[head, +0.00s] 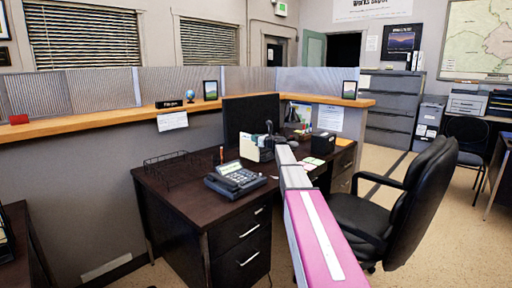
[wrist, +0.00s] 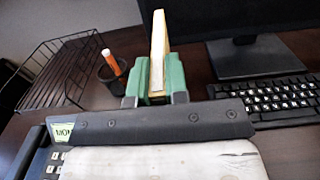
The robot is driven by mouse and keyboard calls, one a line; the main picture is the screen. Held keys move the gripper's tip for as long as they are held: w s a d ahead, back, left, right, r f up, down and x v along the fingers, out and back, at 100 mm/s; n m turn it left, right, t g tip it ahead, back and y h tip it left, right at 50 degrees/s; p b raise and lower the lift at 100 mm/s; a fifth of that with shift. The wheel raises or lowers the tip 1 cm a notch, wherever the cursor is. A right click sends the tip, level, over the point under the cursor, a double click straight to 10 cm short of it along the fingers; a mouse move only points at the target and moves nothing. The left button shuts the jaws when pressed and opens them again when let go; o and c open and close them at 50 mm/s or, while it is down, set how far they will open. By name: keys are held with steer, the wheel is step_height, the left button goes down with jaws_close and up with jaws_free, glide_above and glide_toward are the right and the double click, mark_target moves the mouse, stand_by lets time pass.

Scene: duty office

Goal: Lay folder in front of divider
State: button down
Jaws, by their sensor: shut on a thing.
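My gripper (wrist: 157,90) is shut on a thin cream-yellow folder (wrist: 158,50) in the wrist view. The folder stands on edge between the green finger pads and points away from me.
A desk phone (head: 236,178) sits near the front edge. A pen cup (wrist: 112,80) with an orange pen stands between rack and gripper. A monitor (head: 250,115) and keyboard (wrist: 275,98) are to the right in the wrist view. A black chair (head: 400,205) stands right of the desk.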

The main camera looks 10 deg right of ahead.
mark_target(249, 147)
steer(key=shift+w+d+f, duration=0.1)
steer(key=shift+d+f, duration=0.05)
steer(key=shift+f, duration=2)
steer(key=c, duration=1.1)
jaws_free()
steer(key=shift+f, duration=0.1)
